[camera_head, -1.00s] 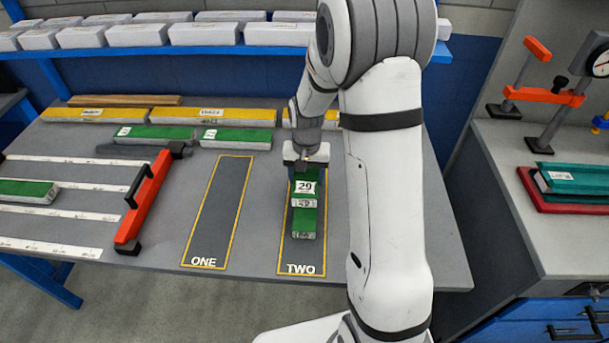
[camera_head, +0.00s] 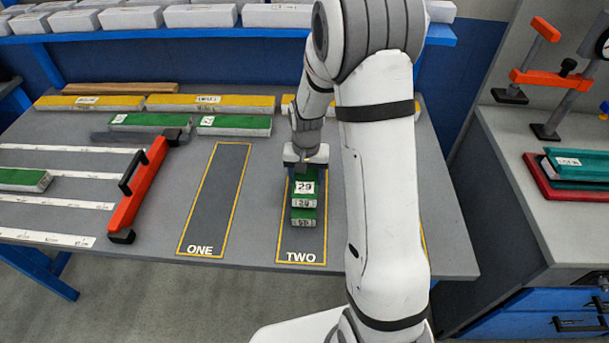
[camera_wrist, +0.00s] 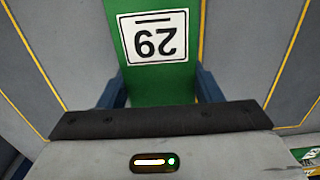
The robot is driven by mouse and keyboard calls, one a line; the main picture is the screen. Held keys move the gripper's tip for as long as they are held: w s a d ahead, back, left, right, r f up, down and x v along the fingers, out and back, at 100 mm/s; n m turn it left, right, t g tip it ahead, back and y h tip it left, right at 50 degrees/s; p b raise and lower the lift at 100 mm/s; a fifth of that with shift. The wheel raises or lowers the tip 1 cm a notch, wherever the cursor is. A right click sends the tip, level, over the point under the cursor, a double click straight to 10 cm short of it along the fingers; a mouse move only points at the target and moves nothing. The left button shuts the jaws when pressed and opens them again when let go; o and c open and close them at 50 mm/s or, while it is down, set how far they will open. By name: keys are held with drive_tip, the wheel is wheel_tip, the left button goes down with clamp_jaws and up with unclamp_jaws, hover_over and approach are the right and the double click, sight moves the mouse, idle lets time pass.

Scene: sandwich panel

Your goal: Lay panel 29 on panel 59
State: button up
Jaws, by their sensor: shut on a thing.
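Panel 29 (camera_head: 306,176) is a green-topped board with a white label reading 29. It also fills the upper middle of the wrist view (camera_wrist: 181,75), its label upside down there. My gripper (camera_head: 304,170) is shut on panel 29, with a blue finger on each side in the wrist view (camera_wrist: 160,88). Panel 59 (camera_head: 304,213) shows below it in the head view as a green strip and a pale end face, inside the outlined area TWO (camera_head: 300,242). Panel 29 hides most of it. I cannot tell whether the two panels touch.
Outlined area ONE (camera_head: 215,200) is empty to the left. An orange-handled tool (camera_head: 145,190) lies farther left. Green panels (camera_head: 233,122) and yellow-topped panels (camera_head: 210,99) lie behind. A blue shelf (camera_head: 200,30) runs along the back.

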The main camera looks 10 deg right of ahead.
sight(306, 175)
drive_tip(key=shift+f+b, duration=0.45)
drive_tip(key=shift+f, duration=0.1)
drive_tip(key=o, duration=1.1)
drive_tip(key=shift+r, duration=4.05)
drive_tip(key=s+r+n+t, duration=0.1)
drive_tip(key=s+r, duration=0.3)
drive_tip(key=s, duration=0.3)
drive_tip(key=s+r+n+t, duration=0.1)
drive_tip(key=s+r, duration=0.3)
drive_tip(key=s, duration=0.3)
drive_tip(key=s+r+n, duration=0.1)
drive_tip(key=s+r, duration=0.3)
drive_tip(key=s, duration=0.3)
drive_tip(key=shift+s+a+n+t, duration=0.15)
drive_tip(key=shift+n+t, duration=0.15)
drive_tip(key=shift+t, duration=0.1)
